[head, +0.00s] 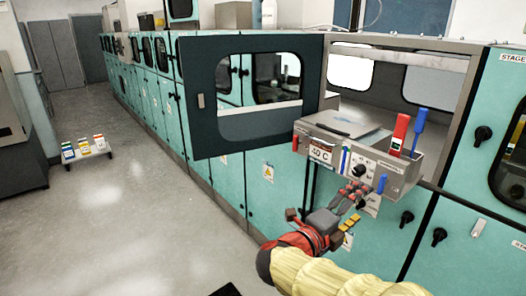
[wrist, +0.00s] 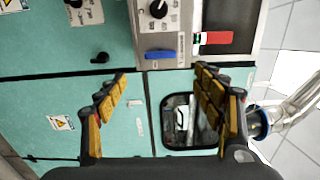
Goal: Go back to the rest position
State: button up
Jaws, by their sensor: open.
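My gripper (head: 350,198) is in front of the teal cabinets, just below a grey metal module box (head: 405,182) marked 40 C. In the wrist view my gripper (wrist: 165,85) has its two yellow-padded fingers spread wide, with nothing between them. My arm, in a yellow sleeve, reaches in from the bottom of the head view. The module box also shows at the top of the wrist view (wrist: 160,38), ahead of the fingertips. I cannot tell the exact gap between fingers and box.
A dark-framed door (head: 215,140) stands open left of the module box. Red (head: 399,132) and blue (head: 418,130) handled items stand upright at the box's right side. A low stand (head: 88,155) with small coloured boxes is on the floor at left. The aisle floor (head: 130,220) is clear.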

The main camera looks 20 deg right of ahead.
jog(key=w+a+f+n+t+y, duration=0.4)
jog(key=w+a+n, duration=0.1)
jog(key=w+n, duration=0.15)
jog(key=w+a+f+n+t+y, duration=0.1)
jog(key=a+f+n+y, duration=0.1)
jog(key=a+n+y, duration=0.6)
jog(key=w+a+f+n+t+y, duration=0.15)
jog(key=a+n+y, duration=0.4)
jog(key=a, duration=0.55)
jog(key=s+a+f+n+g+y+p, duration=0.1)
jog(key=s+a+f+n+g, duration=0.15)
jog(key=s+n, duration=0.35)
jog(key=s+a+f+n+g+y+p, duration=0.1)
jog(key=s+a+n+g, duration=0.2)
jog(key=s, duration=0.5)
jog(key=s+d+n+g+h+p, duration=0.2)
jog(key=s+d+n+g, duration=0.1)
jog(key=s+d, duration=0.55)
jog(key=p+v, duration=0.1)
jog(key=v, duration=0.6)
jog(key=shift+d+t+h, duration=0.3)
jog(key=shift+t+h, duration=0.1)
jog(key=shift+h, duration=0.05)
